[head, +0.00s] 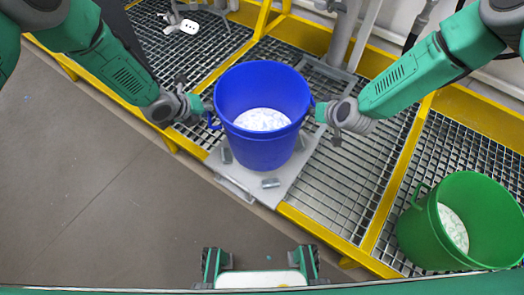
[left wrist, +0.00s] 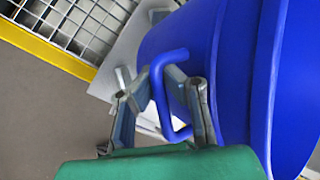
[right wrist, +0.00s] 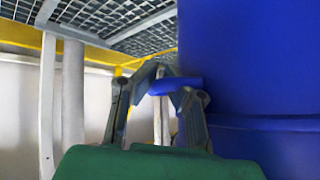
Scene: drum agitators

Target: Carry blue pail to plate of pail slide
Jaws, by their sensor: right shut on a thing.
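The blue pail (head: 262,152), with white speckled contents (head: 262,119), is upright over the grey plate (head: 287,187) of the slide. Its base lies among the small grey blocks; I cannot tell whether it rests on the plate. My left gripper (head: 205,108) is at the pail's left handle (left wrist: 178,125). In the left wrist view its fingers (left wrist: 160,80) stand apart on either side of that handle. My right gripper (head: 322,112) is shut on the right handle (right wrist: 175,86), between its fingers (right wrist: 168,85) in the right wrist view.
A green pail (head: 425,235) with white contents stands on the grating at the right. Yellow rails (head: 330,228) border the grating (head: 340,180). Grey pipes and posts (head: 345,35) rise behind. The floor (head: 80,170) at the left is clear.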

